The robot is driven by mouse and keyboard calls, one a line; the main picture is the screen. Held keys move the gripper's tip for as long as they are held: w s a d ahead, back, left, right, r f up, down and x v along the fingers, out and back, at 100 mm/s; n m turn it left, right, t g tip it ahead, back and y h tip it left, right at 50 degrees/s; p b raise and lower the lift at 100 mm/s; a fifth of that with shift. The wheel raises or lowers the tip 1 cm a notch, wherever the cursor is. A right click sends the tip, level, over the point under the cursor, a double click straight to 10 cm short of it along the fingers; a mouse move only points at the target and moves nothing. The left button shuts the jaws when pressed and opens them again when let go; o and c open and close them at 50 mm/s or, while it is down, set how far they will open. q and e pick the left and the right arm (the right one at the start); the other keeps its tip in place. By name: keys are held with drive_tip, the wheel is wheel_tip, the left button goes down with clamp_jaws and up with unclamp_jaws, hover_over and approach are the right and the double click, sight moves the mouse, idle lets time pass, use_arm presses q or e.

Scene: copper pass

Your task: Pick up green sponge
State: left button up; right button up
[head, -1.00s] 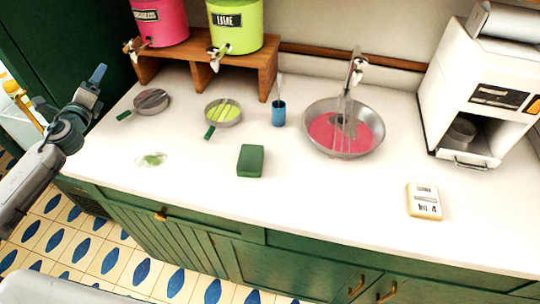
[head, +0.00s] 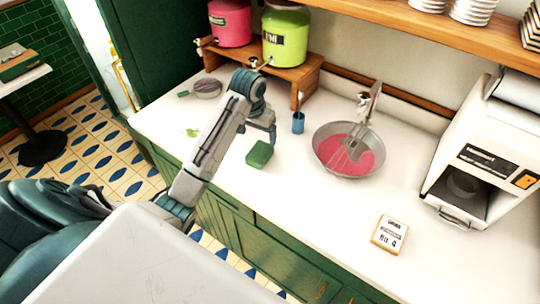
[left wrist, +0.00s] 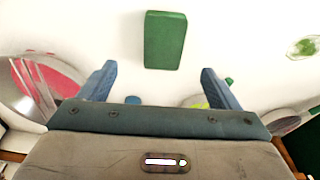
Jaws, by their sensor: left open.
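The green sponge (head: 259,154) lies flat on the white counter. It also shows in the left wrist view (left wrist: 165,40), upper middle, ahead of the fingertips. My left gripper (head: 268,133) is over the counter just behind the sponge in the head view, pointing down. In the left wrist view its two blue fingers are apart and the gap between them (left wrist: 158,72) is empty. The sponge is not between the fingers and looks apart from them. My right gripper is in neither view.
A blue cup (head: 298,123) and a steel bowl with pink contents (head: 324,143) stand to the right of the sponge. A strainer (head: 208,88) and green smear (head: 191,132) lie left. A white timer-like block (head: 389,234) is at front right. The counter around the sponge is clear.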

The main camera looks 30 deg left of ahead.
sight(260, 151)
use_arm(q)
drive_tip(key=f, duration=0.2)
drive_tip(key=f+b, duration=0.1)
drive_tip(key=shift+w+a+f, duration=0.15)
drive_tip(key=shift+a+f, duration=0.05)
drive_tip(key=shift+a, duration=0.1)
drive_tip(key=shift+w+a+f+p, duration=0.1)
drive_tip(key=shift+w+f+p, duration=0.05)
drive_tip(key=shift+f+p, duration=0.25)
drive_tip(key=shift+w+a+f+p, duration=0.1)
drive_tip(key=shift+f+p, duration=0.15)
drive_tip(key=shift+f, duration=0.25)
drive_tip(key=f+p, duration=0.1)
drive_tip(key=f, duration=0.1)
drive_tip(key=w+f+p, duration=0.1)
drive_tip(key=f+p, duration=0.1)
drive_tip(key=f, duration=0.1)
drive_tip(key=shift+d, duration=0.1)
drive_tip(key=shift+f, duration=0.25)
drive_tip(key=c, duration=1)
drive_tip(key=shift+c, duration=0.3)
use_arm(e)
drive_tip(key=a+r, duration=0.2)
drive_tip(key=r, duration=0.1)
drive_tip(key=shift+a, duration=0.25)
use_arm(q)
drive_tip(key=shift+r, duration=0.1)
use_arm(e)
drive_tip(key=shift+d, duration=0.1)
